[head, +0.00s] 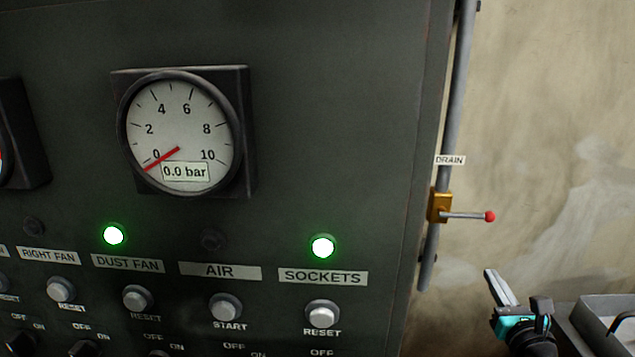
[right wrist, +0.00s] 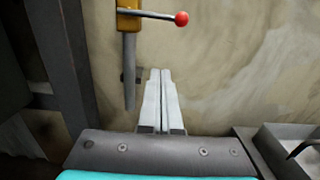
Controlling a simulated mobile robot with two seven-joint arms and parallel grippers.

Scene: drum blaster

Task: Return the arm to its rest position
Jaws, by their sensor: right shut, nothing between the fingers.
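My right gripper (head: 492,278) is at the lower right in the head view, beside the right edge of the dark control panel (head: 330,120). It is shut and empty, its two fingers pressed together in the right wrist view (right wrist: 160,75). It sits below the drain valve (head: 440,207), whose lever with a red knob (head: 489,216) points right. The valve and red knob (right wrist: 182,19) also show above the fingers in the right wrist view, apart from them. My left gripper is not in view.
The gauge (head: 180,135) reads 0.0 bar. Green lamps glow above DUST FAN (head: 113,235) and SOCKETS (head: 322,247); the lamp above AIR (head: 212,240) is dark. A grey pipe (head: 457,90) runs down the wall. A grey tray (head: 590,306) stands at the lower right.

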